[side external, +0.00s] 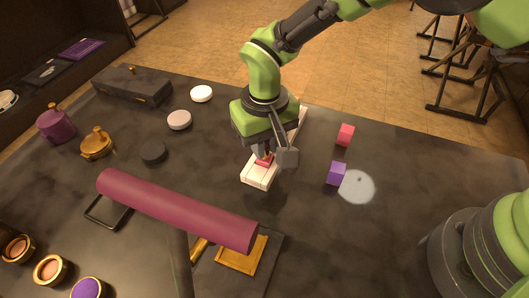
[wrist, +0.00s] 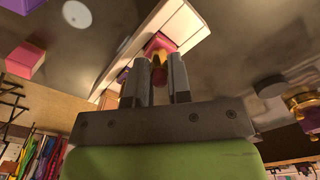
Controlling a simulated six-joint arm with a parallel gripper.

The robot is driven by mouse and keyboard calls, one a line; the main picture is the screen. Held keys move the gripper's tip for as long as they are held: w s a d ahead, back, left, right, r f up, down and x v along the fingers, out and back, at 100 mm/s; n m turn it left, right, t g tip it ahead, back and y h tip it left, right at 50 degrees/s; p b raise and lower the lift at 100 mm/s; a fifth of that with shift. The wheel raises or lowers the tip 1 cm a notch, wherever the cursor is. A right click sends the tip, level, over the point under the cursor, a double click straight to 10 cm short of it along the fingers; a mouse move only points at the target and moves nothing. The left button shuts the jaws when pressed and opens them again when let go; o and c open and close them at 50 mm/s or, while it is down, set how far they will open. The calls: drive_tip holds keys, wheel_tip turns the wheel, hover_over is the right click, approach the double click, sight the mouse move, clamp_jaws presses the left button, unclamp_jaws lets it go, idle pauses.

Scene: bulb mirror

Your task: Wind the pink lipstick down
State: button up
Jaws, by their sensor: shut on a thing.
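The pink lipstick (side external: 264,160) stands at the white block-like holder (side external: 256,181) near the middle of the table, mostly hidden by my gripper in the side view. In the wrist view the lipstick (wrist: 160,44) shows a pink part, a gold part and a dark red part between the fingers. My gripper (side external: 264,155) points down over the holder and is shut on the lipstick. Its two grey fingers (wrist: 157,78) stand on either side of it. How far the lipstick is wound out cannot be told.
A purple cube (side external: 336,173), a pink cube (side external: 345,135) and a pale round spot (side external: 357,187) lie to the right. A long plum roll (side external: 180,207) is raised in front. Round lids (side external: 179,120), a gold pot (side external: 97,143) and a purple pot (side external: 55,123) stand left.

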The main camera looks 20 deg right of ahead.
drive_tip(key=n, duration=0.4)
drive_tip(key=shift+n, duration=0.3)
drive_tip(key=n, duration=0.4)
drive_tip(key=shift+n, duration=0.4)
drive_tip(key=o, duration=0.6)
drive_tip(key=shift+o, duration=0.2)
drive_tip(key=m, duration=1.4)
drive_tip(key=c, duration=0.6)
